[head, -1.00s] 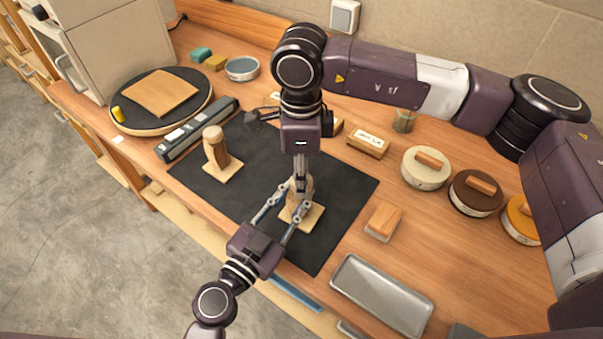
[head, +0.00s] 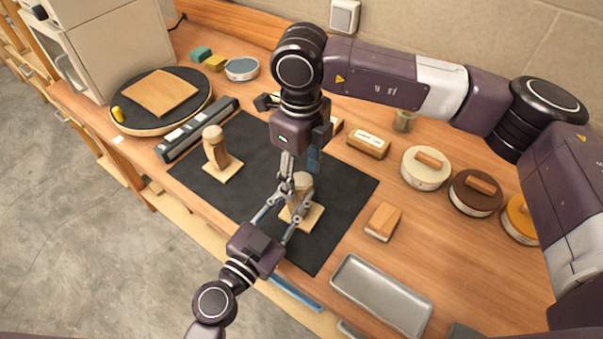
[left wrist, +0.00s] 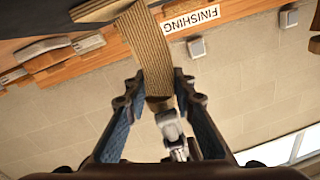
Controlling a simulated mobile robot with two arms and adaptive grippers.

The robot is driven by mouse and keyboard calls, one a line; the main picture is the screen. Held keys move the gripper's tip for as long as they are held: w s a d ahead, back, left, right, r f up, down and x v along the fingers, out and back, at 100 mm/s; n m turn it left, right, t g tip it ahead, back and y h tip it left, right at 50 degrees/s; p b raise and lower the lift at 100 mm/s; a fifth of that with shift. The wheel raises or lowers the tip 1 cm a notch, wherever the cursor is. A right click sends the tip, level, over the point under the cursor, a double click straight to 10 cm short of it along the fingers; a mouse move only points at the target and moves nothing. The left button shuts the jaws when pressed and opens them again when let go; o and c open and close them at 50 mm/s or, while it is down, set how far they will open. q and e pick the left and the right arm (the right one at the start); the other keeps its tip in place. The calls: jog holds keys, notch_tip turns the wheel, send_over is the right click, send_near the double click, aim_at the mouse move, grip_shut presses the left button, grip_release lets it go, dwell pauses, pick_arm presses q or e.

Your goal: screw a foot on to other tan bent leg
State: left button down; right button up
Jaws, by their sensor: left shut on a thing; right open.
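One tan bent leg (head: 302,187) stands on a square base on the black mat (head: 345,200). My left gripper (head: 284,212) is shut around it from the front. In the left wrist view the leg (left wrist: 150,55) runs between the blue finger pads, with a brown round end piece (left wrist: 160,103); I cannot tell whether that is a foot. My right gripper (head: 286,188) is open, pointing down at the leg's top; its grey tip (left wrist: 172,128) is close beside that end. Contact is unclear. The other tan bent leg (head: 215,152) stands to the left, a pale round piece on top.
A round turntable (head: 130,125) with a wooden board and a grey bar tool (head: 195,130) are at left. Round tins (head: 423,172), a wooden block (head: 382,222) and an empty metal tray (head: 380,295) are at right.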

notch_tip(320, 180, up, 12)
dwell(0.5)
pick_arm(q)
jog(key=c, duration=1.5)
grip_release()
jog(key=shift+c, duration=0.2)
jog(key=v, duration=1.2)
jog(key=shift+f, duration=0.1)
pick_arm(e)
jog(key=shift+f, duration=0.1)
